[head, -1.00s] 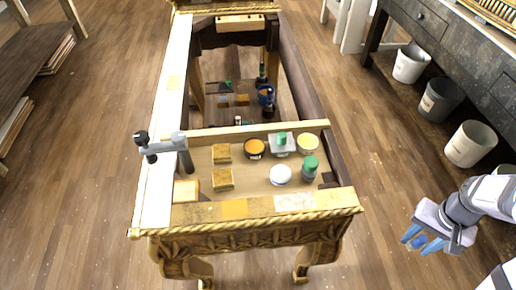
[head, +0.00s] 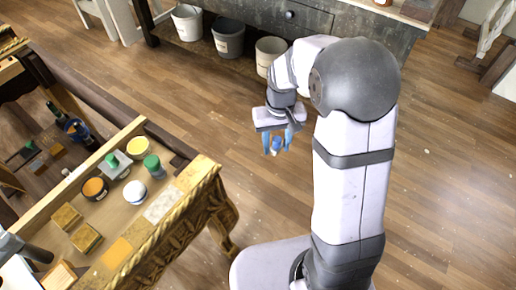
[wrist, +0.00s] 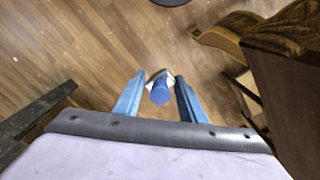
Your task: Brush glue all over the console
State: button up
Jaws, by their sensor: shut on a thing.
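The console (head: 215,205) stands at left in the head view, its open wooden frame ending in a carved gilt front rail and leg. The rail's top carries orange and whitish patches. My gripper (head: 277,143) is over the floor to the right of the console, apart from it, fingers pointing down. Its blue fingers are shut on a small blue-ended tool (wrist: 160,91) with a whitish part, which shows between them in the wrist view. I cannot tell whether it is a brush; its far end is hidden.
A wooden board (head: 112,215) in the console holds a white jar (head: 134,191), a green-capped jar (head: 154,165), an orange pot (head: 95,188), a yellow pot (head: 137,147) and sponge-like blocks (head: 86,238). Buckets (head: 228,38) stand under the grey bench (head: 255,15). Floor beneath my gripper is clear.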

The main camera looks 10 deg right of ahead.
jog(key=w+a+r+n+p, duration=0.1)
jog(key=w+a+r+p, duration=0.3)
jog(key=a+r, duration=0.3)
jog(key=s+a+r+n+p, duration=0.1)
jog(key=a+p, duration=0.4)
jog(key=a, duration=0.5)
jog(key=s+a+r+n+p, duration=0.1)
jog(key=a+r+n+p, duration=0.2)
jog(key=a, duration=0.7)
jog(key=s+a+r+n+p, duration=0.1)
jog(key=s+a+r+p, duration=0.1)
jog(key=a+r+p, duration=0.2)
jog(key=shift+a+r+n+p, duration=0.2)
jog(key=shift+a+p, duration=0.55)
jog(key=shift+a, duration=0.95)
jog(key=shift+a+r+n+p, duration=0.2)
jog(key=shift+a+p, duration=0.5)
jog(key=shift+a, duration=0.95)
jog(key=r+n+p, duration=0.1)
jog(key=n+p, duration=0.1)
jog(key=p, duration=0.3)
send_over(94, 187)
jog(key=shift+a+f, duration=0.1)
jog(key=shift+a, duration=0.05)
jog(key=shift+f, duration=0.1)
jog(key=shift+f+b, duration=2.05)
jog(key=shift+f, duration=0.85)
jog(key=shift+f+b, duration=0.35)
jog(key=shift+f, duration=0.25)
jog(key=shift+r, duration=0.1)
